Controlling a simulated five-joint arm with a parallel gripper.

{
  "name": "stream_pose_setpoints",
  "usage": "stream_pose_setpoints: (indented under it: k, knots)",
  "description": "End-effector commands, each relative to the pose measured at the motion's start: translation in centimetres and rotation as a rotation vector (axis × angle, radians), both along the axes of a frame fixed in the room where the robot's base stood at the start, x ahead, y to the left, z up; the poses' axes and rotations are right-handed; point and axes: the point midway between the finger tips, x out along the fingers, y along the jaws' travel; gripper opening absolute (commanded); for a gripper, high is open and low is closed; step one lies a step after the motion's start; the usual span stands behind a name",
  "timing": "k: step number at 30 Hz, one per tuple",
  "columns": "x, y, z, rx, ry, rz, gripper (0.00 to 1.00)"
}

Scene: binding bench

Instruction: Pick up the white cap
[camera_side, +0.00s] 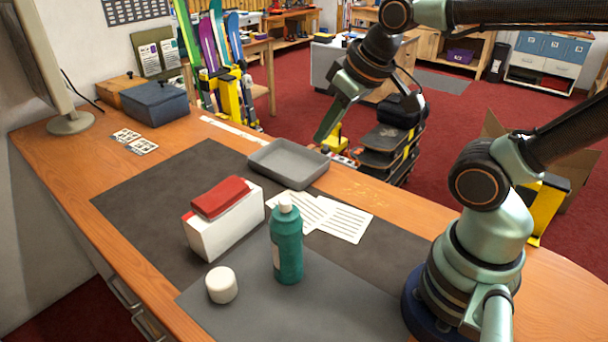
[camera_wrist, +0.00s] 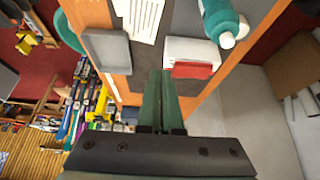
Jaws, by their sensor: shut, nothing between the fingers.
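The white cap (camera_side: 222,285) is a short, rounded cylinder on the front part of the dark mat, left of the teal bottle (camera_side: 287,245). In the wrist view, a white piece beside the bottle (camera_wrist: 219,16) looks like the cap (camera_wrist: 243,28), partly hidden. My gripper (camera_side: 322,138) is shut and empty, raised near the desk's far edge behind the grey tray, well away from the cap. In the wrist view its fingers (camera_wrist: 160,76) are together, pointing toward the desk.
A white box with a red top (camera_side: 222,222) stands behind the cap. The grey tray (camera_side: 288,164) and printed sheets (camera_side: 343,219) lie farther back. A blue-grey box (camera_side: 155,104) and a monitor stand at left. The mat left of the white box is clear.

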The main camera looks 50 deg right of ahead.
Motion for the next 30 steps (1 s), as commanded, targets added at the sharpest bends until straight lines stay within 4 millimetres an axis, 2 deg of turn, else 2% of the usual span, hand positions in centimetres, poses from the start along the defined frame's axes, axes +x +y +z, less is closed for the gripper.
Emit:
stream_pose_setpoints:
  k: [1, 7, 14, 19, 23, 30]
  knots:
    - [0.0, 0.0, 0.0, 0.0, 0.0, 0.0, 0.23]
    - [0.0, 0.0, 0.0, 0.0, 0.0, 0.0, 0.99]
    - [0.0, 0.0, 0.0, -0.001, 0.001, 0.002, 1.0]
    - [0.9, 1.2, -0.1, -0.03, 0.035, 0.096, 1.0]
    - [2.5, 3.5, -0.5, -0.087, 0.097, 0.283, 1.0]
    - [5.5, 9.3, -2.7, -0.204, 0.211, 0.704, 1.0]
